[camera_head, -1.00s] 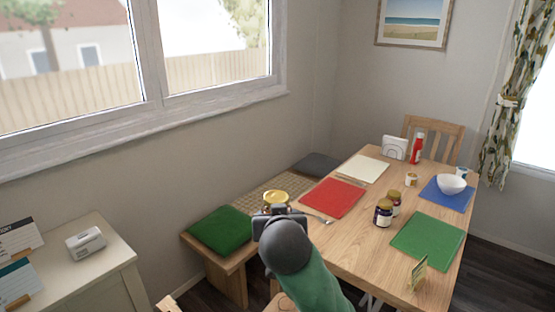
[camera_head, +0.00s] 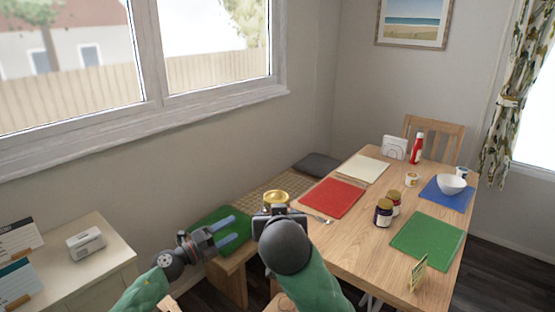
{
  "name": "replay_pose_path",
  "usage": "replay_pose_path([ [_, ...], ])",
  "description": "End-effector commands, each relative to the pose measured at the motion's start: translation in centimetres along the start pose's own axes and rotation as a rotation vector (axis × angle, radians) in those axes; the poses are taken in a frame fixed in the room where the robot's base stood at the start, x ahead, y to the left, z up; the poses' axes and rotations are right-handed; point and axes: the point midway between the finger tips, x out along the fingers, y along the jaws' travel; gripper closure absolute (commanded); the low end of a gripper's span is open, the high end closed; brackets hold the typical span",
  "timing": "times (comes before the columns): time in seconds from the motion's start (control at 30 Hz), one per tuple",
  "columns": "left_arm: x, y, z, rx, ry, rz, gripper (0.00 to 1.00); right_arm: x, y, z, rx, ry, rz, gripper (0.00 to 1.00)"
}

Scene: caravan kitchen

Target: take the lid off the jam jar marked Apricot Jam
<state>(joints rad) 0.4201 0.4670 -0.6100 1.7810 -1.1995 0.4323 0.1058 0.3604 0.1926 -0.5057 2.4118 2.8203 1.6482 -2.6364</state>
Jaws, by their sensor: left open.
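A jar with a gold lid (camera_head: 275,197) shows just beyond my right gripper (camera_head: 279,211), in front of the bench and left of the table. My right gripper appears shut around this jar and holds it up; the fingers and the jar's label are hidden behind my wrist. My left gripper (camera_head: 232,231) is open and empty, left of the jar and a little lower in the picture, its fingers pointing right.
The wooden table (camera_head: 345,245) carries a red mat (camera_head: 332,198), a green mat (camera_head: 428,240), a white bowl (camera_head: 451,184), a red bottle (camera_head: 416,148) and a small card (camera_head: 418,273). A bench with a green cushion (camera_head: 212,222) runs along the wall. A cabinet (camera_head: 100,262) stands at left.

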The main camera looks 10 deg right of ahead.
Motion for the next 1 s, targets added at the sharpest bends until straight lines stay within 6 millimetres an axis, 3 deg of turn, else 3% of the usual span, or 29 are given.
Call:
replay_pose_path([
  [0.1, 2.8, -4.4, 0.0, 0.123, 0.057, -0.041, 0.28, 0.0, 0.0, -0.1, 0.0, 0.001, 0.0, 1.0],
  [0.5, 10.1, -17.4, -2.7, 0.558, 0.265, -0.162, 0.28, 0.0, 0.0, -0.1, 0.0, 0.001, 0.0, 1.0],
  [0.73, 12.9, -22.4, -5.8, 0.802, 0.437, -0.205, 0.28, 0.0, 0.0, -0.1, 0.0, 0.001, 0.0, 1.0],
  [1.0, 14.6, -25.2, -9.8, 1.067, 0.7, -0.224, 0.28, 0.0, 0.0, -0.1, 0.0, 0.001, 0.0, 1.0],
])
